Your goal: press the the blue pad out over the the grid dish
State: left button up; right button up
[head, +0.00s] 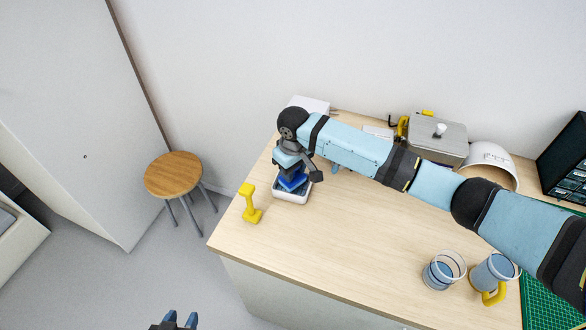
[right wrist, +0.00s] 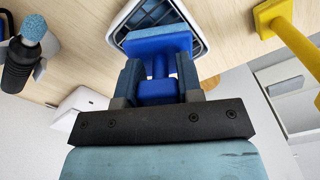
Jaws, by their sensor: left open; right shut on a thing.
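My right gripper (head: 291,172) reaches in from the right in the head view and is shut on the blue pad (head: 293,183). In the right wrist view, the blue pad (right wrist: 157,43) is a flat blue plate on a stem, with the right gripper's fingers (right wrist: 157,80) on either side of the stem. The grid dish (head: 292,197) is a white-rimmed tray directly under the pad; its rim (right wrist: 118,32) shows behind the pad in the wrist view. Any gap between pad and dish cannot be judged. My left gripper (head: 180,320) is open and empty at the bottom edge.
A yellow tool (head: 250,204) stands left of the dish near the table's edge. Two blue-tinted cups, a clear-rimmed one (head: 441,271) and a yellow-handled one (head: 494,276), stand at front right. A grey box (head: 437,141) is at the back. The table's front middle is clear.

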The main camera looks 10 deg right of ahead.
jog(key=shift+s+f, duration=0.15)
jog(key=shift+f, duration=0.05)
notch_tip(320, 180, up, 6)
jog(key=p, duration=0.5)
jog(key=shift+f+p, duration=0.2)
jog(key=shift+p, duration=0.2)
jog(key=shift+w+r, duration=0.2)
jog(key=shift+r, duration=1.15)
